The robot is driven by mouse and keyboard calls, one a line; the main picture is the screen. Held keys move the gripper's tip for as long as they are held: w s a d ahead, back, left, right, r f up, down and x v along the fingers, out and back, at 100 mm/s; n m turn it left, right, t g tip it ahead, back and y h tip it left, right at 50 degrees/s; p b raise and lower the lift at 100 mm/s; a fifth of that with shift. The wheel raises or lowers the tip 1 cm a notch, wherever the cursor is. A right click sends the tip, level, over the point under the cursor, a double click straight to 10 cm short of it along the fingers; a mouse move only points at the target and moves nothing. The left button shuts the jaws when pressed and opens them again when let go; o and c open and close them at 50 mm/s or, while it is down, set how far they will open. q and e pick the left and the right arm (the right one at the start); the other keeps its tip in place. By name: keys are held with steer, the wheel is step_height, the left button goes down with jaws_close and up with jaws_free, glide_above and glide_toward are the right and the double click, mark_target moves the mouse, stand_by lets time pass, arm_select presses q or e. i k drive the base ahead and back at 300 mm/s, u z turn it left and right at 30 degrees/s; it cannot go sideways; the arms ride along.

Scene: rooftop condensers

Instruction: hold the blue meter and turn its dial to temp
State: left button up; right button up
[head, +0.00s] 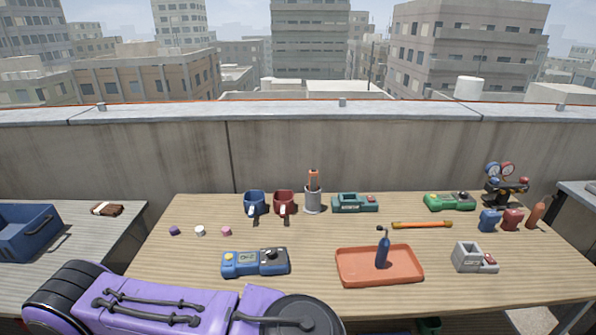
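The blue meter (255,263) lies on the wooden table near its front edge, left of the middle. The dial's setting is too small to read. Neither of my grippers shows in the head view. Nothing is seen touching the meter.
An orange tray (347,280) with a blue bottle (383,252) stands right of the meter. A grey device (470,257) is farther right.

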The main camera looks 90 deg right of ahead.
mark_target(271, 252)
steer(key=z, duration=2.25)
